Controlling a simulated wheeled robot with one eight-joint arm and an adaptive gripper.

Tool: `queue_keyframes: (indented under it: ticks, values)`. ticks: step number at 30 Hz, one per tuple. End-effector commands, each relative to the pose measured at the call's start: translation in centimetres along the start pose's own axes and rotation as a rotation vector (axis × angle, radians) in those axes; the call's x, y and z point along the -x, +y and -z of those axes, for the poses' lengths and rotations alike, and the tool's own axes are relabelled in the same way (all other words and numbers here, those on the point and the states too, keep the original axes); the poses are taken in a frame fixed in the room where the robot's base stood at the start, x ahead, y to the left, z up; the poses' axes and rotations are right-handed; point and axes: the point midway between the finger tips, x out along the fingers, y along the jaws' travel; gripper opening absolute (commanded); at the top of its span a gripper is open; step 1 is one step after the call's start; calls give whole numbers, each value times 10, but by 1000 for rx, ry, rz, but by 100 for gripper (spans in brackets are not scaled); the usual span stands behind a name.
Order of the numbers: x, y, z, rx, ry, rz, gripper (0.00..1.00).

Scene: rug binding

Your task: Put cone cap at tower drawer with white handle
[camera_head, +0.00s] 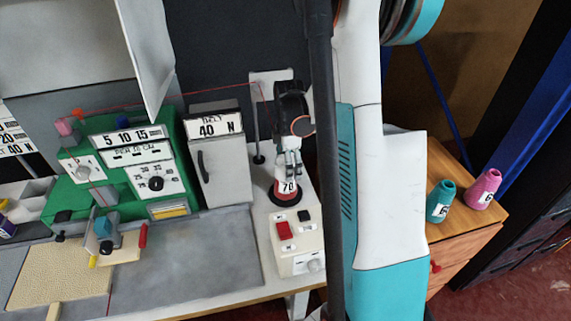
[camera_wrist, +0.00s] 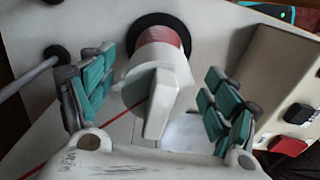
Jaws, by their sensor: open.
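In the head view the white cap (camera_head: 287,187) carries the number 70 and sits just below my gripper (camera_head: 290,165). My gripper (camera_wrist: 158,100) is open, with one green-padded finger on each side of the cap; I cannot tell whether they touch it. The wooden drawer tower (camera_head: 465,248) stands at the right, partly hidden by my arm. A red handle (camera_head: 435,266) shows on it; no white handle is visible.
A teal cone (camera_head: 440,202) and a pink cone (camera_head: 484,189) stand on the tower's top. The cream machine (camera_head: 295,245) has red and black buttons. A green machine (camera_head: 120,160) and a grey box (camera_head: 218,160) stand to the left. A red thread runs above them.

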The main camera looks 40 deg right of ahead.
Motion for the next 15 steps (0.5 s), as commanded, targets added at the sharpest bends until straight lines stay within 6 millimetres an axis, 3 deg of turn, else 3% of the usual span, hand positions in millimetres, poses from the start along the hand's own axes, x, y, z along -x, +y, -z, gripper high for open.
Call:
queue_keyframes:
  ticks: [6, 8, 12, 15]
  values:
    - [-1, 0, 0, 0, 0, 0, 81]
    - [-1, 0, 0, 0, 0, 0, 69]
    - [-1, 0, 0, -1, 0, 0, 38]
    - [-1, 0, 0, -1, 0, 0, 35]
